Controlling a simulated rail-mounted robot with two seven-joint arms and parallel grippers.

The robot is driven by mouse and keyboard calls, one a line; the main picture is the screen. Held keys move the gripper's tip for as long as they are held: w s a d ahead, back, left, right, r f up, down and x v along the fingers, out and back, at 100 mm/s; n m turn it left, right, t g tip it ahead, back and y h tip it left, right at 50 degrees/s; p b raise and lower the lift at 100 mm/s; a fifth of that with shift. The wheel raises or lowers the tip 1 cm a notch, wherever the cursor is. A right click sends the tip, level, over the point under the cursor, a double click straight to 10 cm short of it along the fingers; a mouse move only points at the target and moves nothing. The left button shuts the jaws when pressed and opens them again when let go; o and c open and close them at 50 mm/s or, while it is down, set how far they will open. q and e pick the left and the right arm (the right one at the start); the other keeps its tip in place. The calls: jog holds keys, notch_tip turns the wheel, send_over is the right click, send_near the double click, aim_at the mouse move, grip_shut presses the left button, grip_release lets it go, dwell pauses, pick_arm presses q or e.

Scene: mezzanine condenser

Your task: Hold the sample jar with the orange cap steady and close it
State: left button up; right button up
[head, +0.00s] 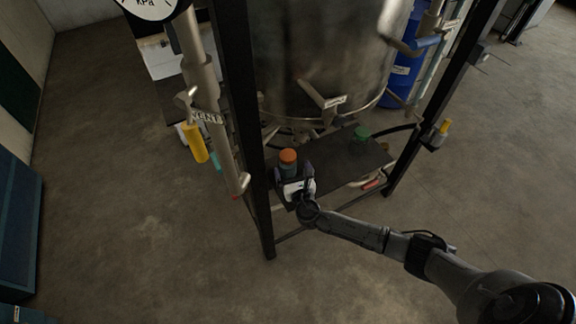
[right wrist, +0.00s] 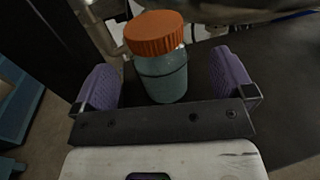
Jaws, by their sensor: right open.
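The sample jar with the orange cap (head: 288,157) stands upright on a dark shelf (head: 340,160) under the metal tank. In the right wrist view the jar (right wrist: 162,80) has a grey-green see-through body, and its orange cap (right wrist: 154,32) sits on top. I cannot tell how tight the cap is. My right gripper (head: 291,174) is open at the jar's near side. In the right wrist view its two purple finger pads stand apart on either side of the jar, with gaps visible. My left gripper is not in view.
A second jar with a green cap (head: 362,133) stands farther right on the shelf. Black frame posts flank the shelf, the left one (head: 246,120) close to my gripper. The tank (head: 318,60) hangs overhead. A blue drum (head: 402,72) stands behind.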

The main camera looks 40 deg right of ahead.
aim_at(288, 160)
jog(key=shift+x, duration=2.25)
jog(key=shift+w+a, duration=0.1)
jog(key=shift+c, duration=0.5)
jog(key=c, duration=0.6)
jog(key=shift+r, duration=0.1)
jog(key=c, duration=0.4)
jog(key=shift+c, duration=0.2)
jog(key=shift+r, duration=0.1)
